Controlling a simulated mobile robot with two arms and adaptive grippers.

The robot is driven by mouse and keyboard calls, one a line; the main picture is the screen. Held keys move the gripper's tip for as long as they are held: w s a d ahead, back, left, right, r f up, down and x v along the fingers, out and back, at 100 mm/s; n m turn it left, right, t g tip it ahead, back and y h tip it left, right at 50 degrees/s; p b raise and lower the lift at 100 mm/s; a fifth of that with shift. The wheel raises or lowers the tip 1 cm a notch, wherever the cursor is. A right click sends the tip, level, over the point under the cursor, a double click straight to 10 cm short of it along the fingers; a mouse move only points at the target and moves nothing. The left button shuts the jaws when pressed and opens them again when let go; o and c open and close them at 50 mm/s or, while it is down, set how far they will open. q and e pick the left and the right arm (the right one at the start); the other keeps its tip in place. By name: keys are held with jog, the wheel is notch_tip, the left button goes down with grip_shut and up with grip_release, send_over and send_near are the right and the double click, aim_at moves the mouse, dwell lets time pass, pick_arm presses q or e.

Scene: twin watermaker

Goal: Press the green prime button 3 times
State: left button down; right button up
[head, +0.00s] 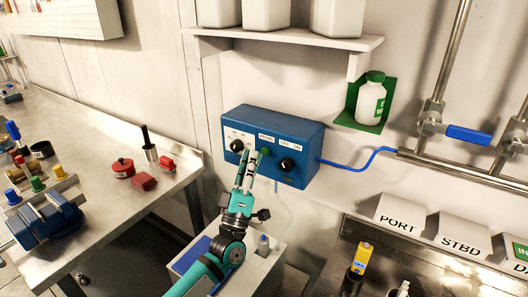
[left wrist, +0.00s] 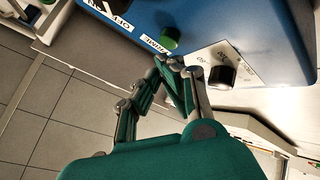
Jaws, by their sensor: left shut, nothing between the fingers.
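The green prime button (head: 265,152) is on the front of a blue control box (head: 303,140) on the wall, below a white label. In the left wrist view the green button (left wrist: 168,39) sticks out from the blue panel beside the PRIME label. My left gripper (head: 250,156) is shut and empty, with its fingertips close to the button. In the left wrist view the fingertips (left wrist: 170,64) are just below the button, with a small gap showing in the picture. Whether they touch it in depth I cannot tell. My right gripper is not in view.
Two black knobs flank the button, one on the left (head: 237,146) and one on the right (head: 287,164). A white shelf (head: 290,37) is above the box. A green holder with a white bottle (head: 370,103) hangs to the right. A steel bench (head: 100,225) stands at left.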

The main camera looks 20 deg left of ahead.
pick_arm(q)
jog(key=shift+s, duration=0.1)
jog(key=s, duration=0.1)
jog(key=s+p, duration=0.1)
jog(key=s, duration=0.2)
jog(key=shift+s+a+p, duration=0.35)
jog(key=shift+s, duration=0.05)
jog(key=shift+s+f, duration=0.1)
dwell(0.6)
